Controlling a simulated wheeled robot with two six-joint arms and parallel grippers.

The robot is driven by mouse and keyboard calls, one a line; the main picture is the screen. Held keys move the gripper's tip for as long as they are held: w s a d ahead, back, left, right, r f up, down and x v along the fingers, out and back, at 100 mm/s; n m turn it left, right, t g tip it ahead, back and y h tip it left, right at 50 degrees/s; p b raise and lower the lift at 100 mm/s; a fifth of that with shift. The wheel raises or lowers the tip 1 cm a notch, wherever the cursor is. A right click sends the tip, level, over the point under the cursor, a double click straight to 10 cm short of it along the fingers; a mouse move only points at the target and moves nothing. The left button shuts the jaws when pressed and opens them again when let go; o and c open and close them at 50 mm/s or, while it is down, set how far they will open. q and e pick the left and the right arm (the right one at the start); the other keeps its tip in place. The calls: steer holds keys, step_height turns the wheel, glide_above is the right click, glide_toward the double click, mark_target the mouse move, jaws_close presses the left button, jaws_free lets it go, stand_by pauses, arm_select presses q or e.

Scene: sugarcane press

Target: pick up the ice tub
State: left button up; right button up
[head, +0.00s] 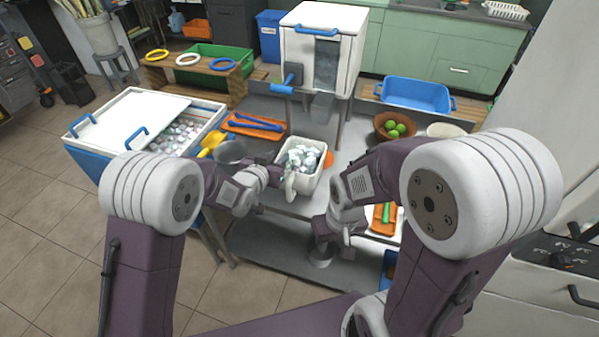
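The ice tub (309,182), a small white tub heaped with pale ice chunks, sits on the grey metal table near its front edge. My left gripper (277,177) is at the tub's left side, close to its wall. Whether it touches the tub, and whether its fingers are open or shut, is too small to tell. My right gripper (321,256) is lower and nearer to me, apart from the tub, at the table's front. Its fingers point down and their opening is not clear.
A white ice chest (120,118) with a sliding lid and a yellow scoop (210,142) stand left. Behind are an orange tray (238,130) and the white press (342,65). A bowl of limes (381,123) stands right.

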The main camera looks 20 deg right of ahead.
mark_target(280, 154)
arm_select(q)
steer(key=x, duration=0.4)
steer(key=shift+w+a+f, duration=0.15)
steer(key=shift+w+f, duration=0.1)
steer(key=shift+s+a, duration=0.1)
jaws_close()
stand_by(0.9)
steer(key=shift+r, duration=0.2)
